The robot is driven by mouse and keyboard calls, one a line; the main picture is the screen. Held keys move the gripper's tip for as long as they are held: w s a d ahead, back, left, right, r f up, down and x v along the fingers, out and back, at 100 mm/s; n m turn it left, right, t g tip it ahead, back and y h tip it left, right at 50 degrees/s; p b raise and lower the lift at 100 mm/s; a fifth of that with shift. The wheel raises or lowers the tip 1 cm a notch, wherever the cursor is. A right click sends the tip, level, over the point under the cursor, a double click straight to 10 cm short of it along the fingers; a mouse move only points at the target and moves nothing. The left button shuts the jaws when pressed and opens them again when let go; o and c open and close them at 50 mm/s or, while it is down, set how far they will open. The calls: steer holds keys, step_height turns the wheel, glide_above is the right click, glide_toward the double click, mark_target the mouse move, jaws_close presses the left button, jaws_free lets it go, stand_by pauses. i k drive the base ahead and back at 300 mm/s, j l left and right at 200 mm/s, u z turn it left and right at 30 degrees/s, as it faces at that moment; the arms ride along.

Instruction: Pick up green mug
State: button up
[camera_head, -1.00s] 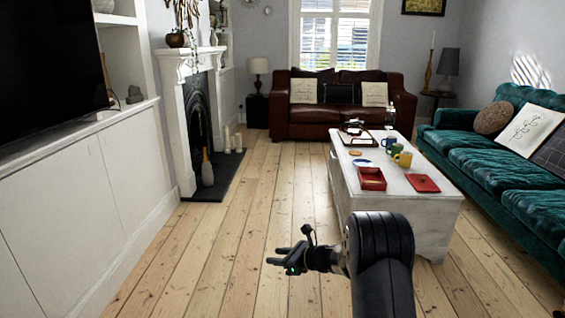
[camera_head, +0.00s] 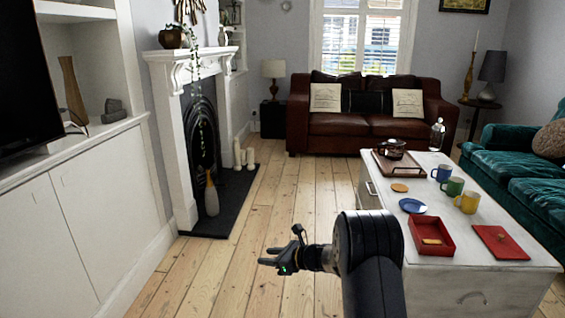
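The green mug (camera_head: 453,187) stands upright on the white coffee table (camera_head: 390,190), between a blue mug (camera_head: 442,173) and a yellow mug (camera_head: 467,202). My gripper (camera_head: 268,258) is over the floorboards left of the table, pointing left, away from the mugs. It is well apart from the green mug. Its fingers appear spread with a gap between them, and nothing is held.
On the table are a red box (camera_head: 430,236), a red mat (camera_head: 499,243), a blue plate (camera_head: 412,206), a coaster (camera_head: 400,188), a wooden tray (camera_head: 379,161) and a glass bottle (camera_head: 437,134). A teal sofa (camera_head: 510,160) stands right. Floor (camera_head: 280,190) left of the table is clear.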

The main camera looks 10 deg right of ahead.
mark_target(456, 185)
steer(key=i+j+u, duration=0.1)
steer(key=i, duration=0.8)
steer(key=i+j, duration=0.1)
steer(key=i, duration=0.8)
steer(key=i+z, duration=0.4)
steer(key=i+l+z, duration=0.1)
steer(key=z, duration=0.35)
steer(key=i+j+z, duration=0.15)
steer(key=i+z, duration=0.25)
steer(key=i+j+z, duration=0.2)
steer(key=z, duration=0.2)
steer(key=i+z, duration=0.2)
steer(key=z, duration=0.2)
steer(key=i+z, duration=0.2)
steer(key=z, duration=0.2)
steer(key=i+j+z, duration=0.15)
steer(key=z, duration=0.2)
steer(key=i+j+z, duration=0.15)
steer(key=z, duration=0.25)
steer(key=i, duration=0.05)
